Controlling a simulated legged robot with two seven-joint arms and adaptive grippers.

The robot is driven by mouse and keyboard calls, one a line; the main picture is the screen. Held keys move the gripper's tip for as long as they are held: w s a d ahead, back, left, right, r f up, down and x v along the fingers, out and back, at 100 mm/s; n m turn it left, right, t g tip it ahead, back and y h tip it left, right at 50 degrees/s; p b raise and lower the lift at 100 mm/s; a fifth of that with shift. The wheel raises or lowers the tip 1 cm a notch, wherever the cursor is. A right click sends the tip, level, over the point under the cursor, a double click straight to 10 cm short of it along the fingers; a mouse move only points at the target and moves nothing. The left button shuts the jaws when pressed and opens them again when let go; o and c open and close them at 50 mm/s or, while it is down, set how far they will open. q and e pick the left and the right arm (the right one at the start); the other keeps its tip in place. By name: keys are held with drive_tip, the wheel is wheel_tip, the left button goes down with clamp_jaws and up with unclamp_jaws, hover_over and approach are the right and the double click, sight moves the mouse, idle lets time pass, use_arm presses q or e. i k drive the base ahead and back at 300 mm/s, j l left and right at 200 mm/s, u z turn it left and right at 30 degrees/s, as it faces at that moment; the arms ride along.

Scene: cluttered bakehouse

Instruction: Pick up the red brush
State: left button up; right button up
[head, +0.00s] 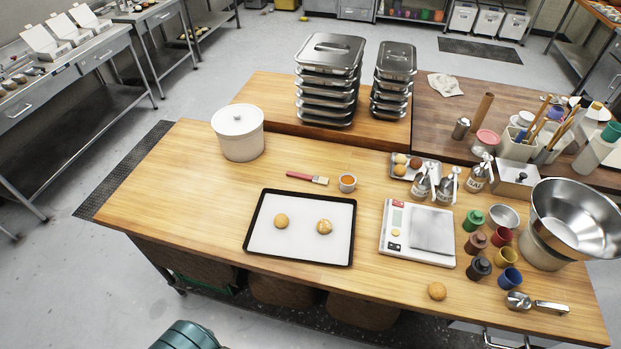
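The red brush (307,178) lies flat on the wooden worktable (180,190), just behind the black-rimmed baking tray (300,259). Its red handle points left and its pale bristle end points right. Neither of my grippers is in view.
A white lidded crock (238,132) stands behind left of the brush. The tray bears two cookies. A scale (418,233), coloured cups, shakers and a steel bowl (575,215) crowd the right. Stacked steel pans (330,80) stand behind. The table's left end is clear.

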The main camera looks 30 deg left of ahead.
sight(316, 180)
drive_tip(key=u, duration=1.3)
